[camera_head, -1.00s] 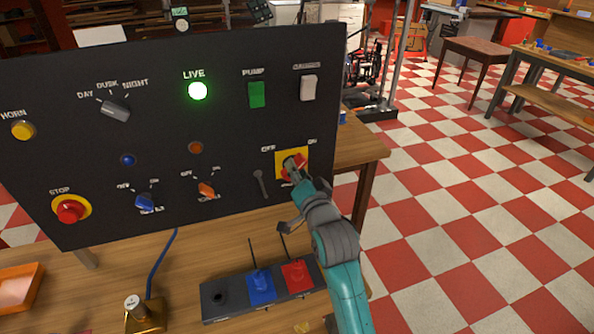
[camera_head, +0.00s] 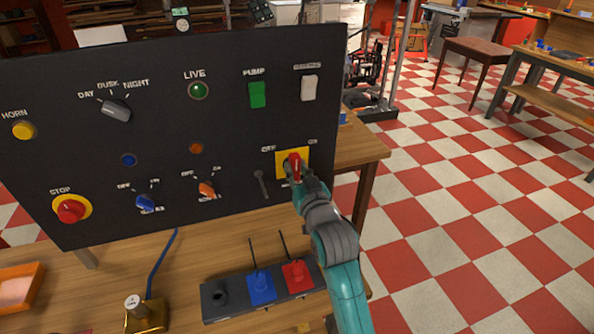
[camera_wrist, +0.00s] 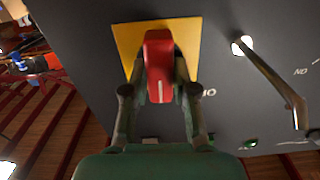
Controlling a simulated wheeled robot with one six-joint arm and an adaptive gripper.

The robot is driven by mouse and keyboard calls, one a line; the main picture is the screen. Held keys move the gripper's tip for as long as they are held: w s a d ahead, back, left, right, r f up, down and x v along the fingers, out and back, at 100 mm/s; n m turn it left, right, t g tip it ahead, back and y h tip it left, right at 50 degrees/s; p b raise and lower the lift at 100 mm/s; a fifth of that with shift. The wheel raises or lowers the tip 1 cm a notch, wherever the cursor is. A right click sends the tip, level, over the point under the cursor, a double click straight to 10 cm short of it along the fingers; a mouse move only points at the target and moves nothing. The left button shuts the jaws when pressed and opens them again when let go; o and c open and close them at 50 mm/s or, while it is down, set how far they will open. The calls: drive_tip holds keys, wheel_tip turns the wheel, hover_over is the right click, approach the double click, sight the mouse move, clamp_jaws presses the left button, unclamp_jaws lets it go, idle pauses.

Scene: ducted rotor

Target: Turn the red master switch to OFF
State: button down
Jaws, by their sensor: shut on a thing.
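The red master switch (camera_head: 295,163) is a red handle on a yellow plate (camera_head: 306,156) at the lower right of the dark panel. OFF is printed at its upper left and ON at its upper right. The handle stands nearly upright in the head view. My gripper (camera_head: 300,176) reaches it from below right and is shut on it. In the wrist view the red handle (camera_wrist: 158,60) sits between the two fingers of my gripper (camera_wrist: 159,80), with a white mark on it. The LIVE lamp (camera_head: 198,90) is dark green, unlit.
A hanging metal lever (camera_head: 261,184) is just left of the switch. Orange (camera_head: 207,189) and blue (camera_head: 145,202) knobs and a red STOP button (camera_head: 71,211) lie further left. A block with blue and red pieces (camera_head: 215,302) stands on the bench below.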

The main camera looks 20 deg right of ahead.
drive_tip(key=n, duration=0.4)
drive_tip(key=shift+n, duration=0.3)
drive_tip(key=n, duration=0.4)
drive_tip(key=shift+a+f+n, duration=0.1)
drive_tip(key=shift+n, duration=0.3)
drive_tip(key=c, duration=0.9)
unclamp_jaws()
drive_tip(key=s, duration=1.2)
